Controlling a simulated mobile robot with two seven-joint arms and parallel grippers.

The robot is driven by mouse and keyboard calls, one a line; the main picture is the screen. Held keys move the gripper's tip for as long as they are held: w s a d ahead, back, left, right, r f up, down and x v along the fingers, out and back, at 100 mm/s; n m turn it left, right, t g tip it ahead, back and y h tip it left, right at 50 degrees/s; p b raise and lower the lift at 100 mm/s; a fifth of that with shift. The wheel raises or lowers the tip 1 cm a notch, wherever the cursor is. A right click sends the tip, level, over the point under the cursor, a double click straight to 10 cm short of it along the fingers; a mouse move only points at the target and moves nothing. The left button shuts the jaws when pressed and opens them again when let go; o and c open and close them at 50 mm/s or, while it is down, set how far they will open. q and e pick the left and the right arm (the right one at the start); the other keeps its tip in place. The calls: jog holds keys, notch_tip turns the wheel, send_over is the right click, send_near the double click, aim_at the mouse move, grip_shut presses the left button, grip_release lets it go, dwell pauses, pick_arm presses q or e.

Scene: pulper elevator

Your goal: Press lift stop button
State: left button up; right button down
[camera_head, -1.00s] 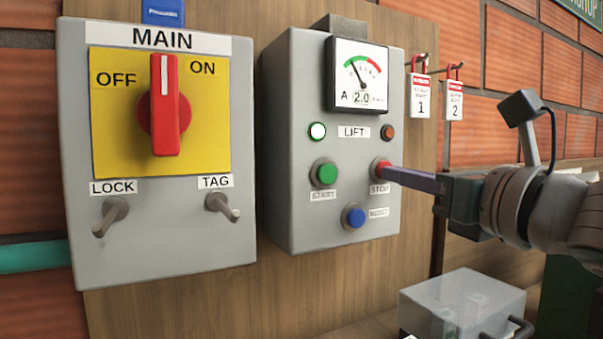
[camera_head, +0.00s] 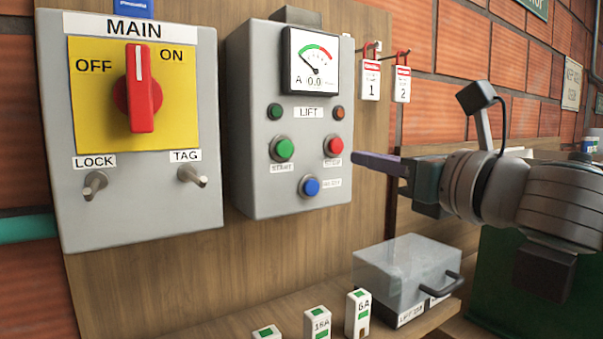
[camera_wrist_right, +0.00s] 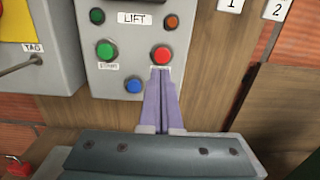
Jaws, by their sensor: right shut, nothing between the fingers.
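The grey LIFT box (camera_head: 263,188) is on the wooden board. Its red STOP button (camera_head: 333,147) is at the right, also seen in the right wrist view (camera_wrist_right: 162,55). The green START button (camera_head: 283,149) is to its left and the blue button (camera_head: 310,187) below. The meter (camera_head: 311,62) reads about 0.0, and the green lamp (camera_head: 275,112) looks dark. My right gripper (camera_head: 357,158) is shut and empty, its fingertips just right of and slightly below the STOP button, apart from it. In the wrist view the fingertips (camera_wrist_right: 161,72) overlap the STOP label. My left gripper is out of view.
The MAIN box (camera_head: 205,120) with its red switch (camera_head: 141,90) upright stands at left. Two hanging tags (camera_head: 371,80) are right of the LIFT box. A clear box (camera_head: 410,275) and small labelled blocks (camera_head: 318,322) sit on the shelf below.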

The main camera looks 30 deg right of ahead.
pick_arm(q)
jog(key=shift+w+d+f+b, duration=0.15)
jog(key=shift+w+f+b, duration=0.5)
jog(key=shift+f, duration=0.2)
pick_arm(e)
jog(key=s, duration=0.8)
jog(key=shift+s+d, duration=0.15)
jog(key=shift+d, duration=0.15)
jog(key=shift+f, duration=0.1)
